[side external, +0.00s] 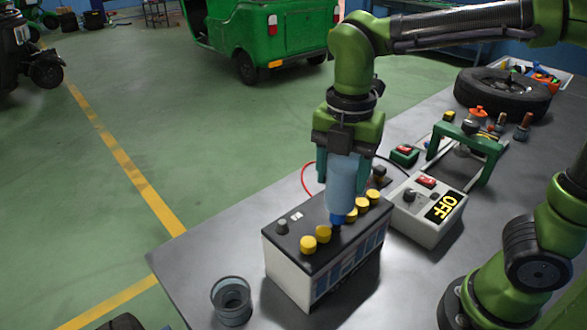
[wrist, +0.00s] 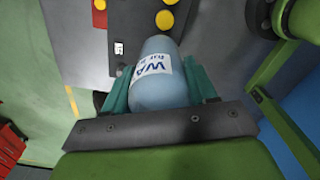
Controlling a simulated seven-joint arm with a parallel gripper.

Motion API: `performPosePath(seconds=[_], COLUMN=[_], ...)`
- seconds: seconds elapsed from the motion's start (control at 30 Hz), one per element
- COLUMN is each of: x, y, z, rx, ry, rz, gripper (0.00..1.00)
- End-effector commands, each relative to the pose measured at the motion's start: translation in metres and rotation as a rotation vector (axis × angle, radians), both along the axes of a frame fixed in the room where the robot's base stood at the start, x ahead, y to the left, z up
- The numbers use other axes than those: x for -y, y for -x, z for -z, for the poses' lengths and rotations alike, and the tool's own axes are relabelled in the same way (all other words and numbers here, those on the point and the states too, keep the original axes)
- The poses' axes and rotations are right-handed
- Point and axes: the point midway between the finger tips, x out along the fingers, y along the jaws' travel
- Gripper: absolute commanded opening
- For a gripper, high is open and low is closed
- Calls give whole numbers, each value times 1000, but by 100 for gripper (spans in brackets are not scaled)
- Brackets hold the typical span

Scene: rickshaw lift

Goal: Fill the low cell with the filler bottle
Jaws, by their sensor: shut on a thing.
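My gripper (side external: 342,165) is shut on the light-blue filler bottle (side external: 342,182). The bottle is upside down, with its dark-blue nozzle pointing at the top of the battery (side external: 295,275). The nozzle tip is at a gap in the row of yellow caps (side external: 323,233); I cannot tell whether it is inside the cell opening. In the wrist view the bottle (wrist: 160,85) with a white label sits between my teal fingers, and yellow caps (wrist: 165,20) show beyond it. The low cell itself is hidden under the nozzle.
A clear cup (side external: 232,300) stands left of the battery. A charger box marked OFF (side external: 425,212) stands to its right. Behind are a green stand (side external: 468,140), a tyre (side external: 502,93) and small tools.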

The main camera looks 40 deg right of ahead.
Motion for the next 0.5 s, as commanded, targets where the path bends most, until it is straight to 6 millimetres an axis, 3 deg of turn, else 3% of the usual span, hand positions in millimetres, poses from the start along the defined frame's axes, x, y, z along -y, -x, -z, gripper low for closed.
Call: performPosePath(seconds=[0.5], x=[0], y=[0], z=[6], rx=[1], ry=[0], rz=[0], gripper=[20])
